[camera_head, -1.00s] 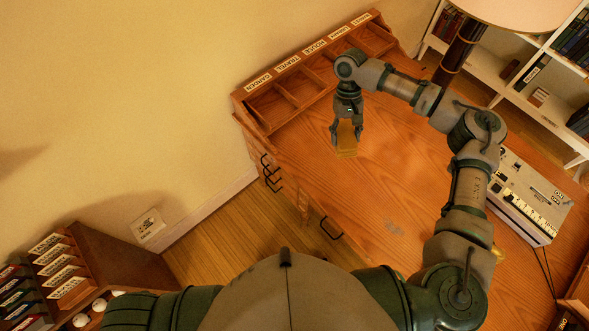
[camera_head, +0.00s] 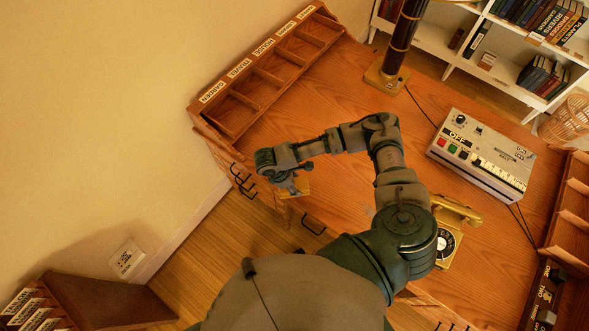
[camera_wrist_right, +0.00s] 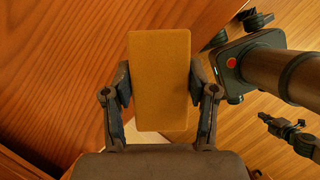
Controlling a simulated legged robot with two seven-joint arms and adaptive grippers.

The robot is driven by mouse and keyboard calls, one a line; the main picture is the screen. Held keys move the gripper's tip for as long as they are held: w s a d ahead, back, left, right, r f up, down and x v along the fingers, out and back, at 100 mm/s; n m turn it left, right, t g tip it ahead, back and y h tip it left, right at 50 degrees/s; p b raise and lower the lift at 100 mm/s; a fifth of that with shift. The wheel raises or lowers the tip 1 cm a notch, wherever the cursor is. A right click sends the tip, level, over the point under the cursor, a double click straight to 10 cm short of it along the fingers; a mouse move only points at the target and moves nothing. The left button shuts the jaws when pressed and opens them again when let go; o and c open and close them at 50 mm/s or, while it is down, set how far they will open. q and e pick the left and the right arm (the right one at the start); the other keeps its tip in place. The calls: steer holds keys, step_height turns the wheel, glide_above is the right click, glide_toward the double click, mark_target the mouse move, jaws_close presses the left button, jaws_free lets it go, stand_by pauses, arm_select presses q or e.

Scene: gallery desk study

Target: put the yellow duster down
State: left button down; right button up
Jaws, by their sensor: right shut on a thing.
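The yellow duster (camera_head: 304,187) is a flat ochre block held by my right gripper (camera_head: 292,182). In the head view it is partly hidden by the gripper and shows near the front edge of the wooden desk (camera_head: 330,115). In the right wrist view the duster (camera_wrist_right: 160,75) stands lengthwise between the two fingers of the right gripper (camera_wrist_right: 160,90), one at each long side. I cannot tell how high it is above the desk. My left gripper is not in view.
A labelled compartment rack (camera_head: 262,88) lines the desk's left side. Black drawer handles (camera_head: 314,226) stick out at the front. The desk middle is mostly clear.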

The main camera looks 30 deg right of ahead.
steer(key=w+d, duration=0.1)
steer(key=w, duration=0.1)
steer(key=w+d, duration=0.2)
steer(key=w+d+f, duration=0.1)
steer(key=w, duration=0.1)
steer(key=shift+w+d, duration=0.3)
steer(key=shift+w, duration=0.05)
step_height(320, 180, down, 3)
steer(key=shift+a+f, duration=0.15)
steer(key=o, duration=1.2)
steer(key=v, duration=1.2)
